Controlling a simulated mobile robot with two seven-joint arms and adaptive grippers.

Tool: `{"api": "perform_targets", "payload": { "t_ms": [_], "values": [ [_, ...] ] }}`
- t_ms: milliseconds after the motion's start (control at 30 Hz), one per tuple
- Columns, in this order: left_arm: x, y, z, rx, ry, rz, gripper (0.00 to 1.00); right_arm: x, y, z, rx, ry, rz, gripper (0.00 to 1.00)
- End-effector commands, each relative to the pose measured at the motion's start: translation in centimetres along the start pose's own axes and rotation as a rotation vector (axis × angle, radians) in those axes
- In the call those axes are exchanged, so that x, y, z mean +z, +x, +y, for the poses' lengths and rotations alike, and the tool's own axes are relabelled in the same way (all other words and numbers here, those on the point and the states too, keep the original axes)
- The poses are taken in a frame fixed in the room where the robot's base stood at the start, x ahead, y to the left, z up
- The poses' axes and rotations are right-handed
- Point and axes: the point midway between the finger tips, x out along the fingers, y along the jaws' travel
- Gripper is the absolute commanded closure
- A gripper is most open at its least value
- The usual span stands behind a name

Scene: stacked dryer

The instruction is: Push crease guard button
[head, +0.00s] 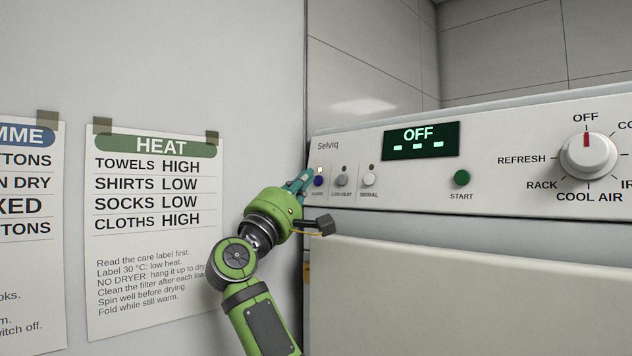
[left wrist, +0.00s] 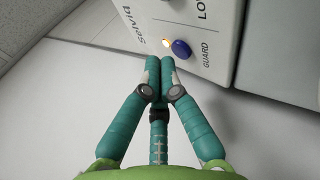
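The blue guard button (head: 318,181) is at the left end of the dryer's control panel (head: 405,187), with a small lit lamp (head: 319,170) above it. In the left wrist view the blue button (left wrist: 181,48) is just beyond my fingertips and a little to the right, with the glowing lamp (left wrist: 166,42) beside it. The label reads GUARD. My left gripper (head: 304,176) is at the panel's left edge, close to the button. Its teal fingers (left wrist: 160,64) are together and empty. I cannot tell whether they touch the panel. My right gripper is out of view.
The display (head: 419,140) reads OFF. A green start button (head: 462,178) and a dial (head: 588,155) are farther right. A wall with posters (head: 155,230) stands left.

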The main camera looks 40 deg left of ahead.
Motion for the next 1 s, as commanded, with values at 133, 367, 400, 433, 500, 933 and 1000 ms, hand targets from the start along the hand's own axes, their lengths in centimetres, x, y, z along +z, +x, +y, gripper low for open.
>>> {"api": "perform_targets", "payload": {
  "t_ms": [133, 367, 400, 433, 500, 933, 1000],
  "values": [
    [0.0, 0.0, 0.02, 0.0, 0.0, 0.0, 1.0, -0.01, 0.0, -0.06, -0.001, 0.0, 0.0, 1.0],
    [-0.01, 0.0, 0.01, 0.0, 0.0, 0.0, 1.0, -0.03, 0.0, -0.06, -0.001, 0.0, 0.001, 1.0],
    [-0.01, 0.02, -0.01, 0.0, 0.0, 0.0, 1.0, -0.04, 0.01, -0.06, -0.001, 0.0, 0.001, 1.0],
    [-0.01, 0.04, -0.04, 0.0, 0.0, 0.0, 1.0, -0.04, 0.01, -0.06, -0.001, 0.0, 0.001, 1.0],
    [-0.02, 0.15, -0.17, 0.0, 0.0, 0.0, 1.0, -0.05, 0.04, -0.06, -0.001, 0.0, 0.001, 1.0],
    [-0.02, 0.64, -0.66, 0.0, 0.0, 0.0, 1.0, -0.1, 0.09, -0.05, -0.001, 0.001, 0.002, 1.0],
    [-0.02, 0.64, -0.67, 0.0, 0.0, 0.0, 1.0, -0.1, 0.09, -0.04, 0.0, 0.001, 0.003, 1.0]
  ]
}}
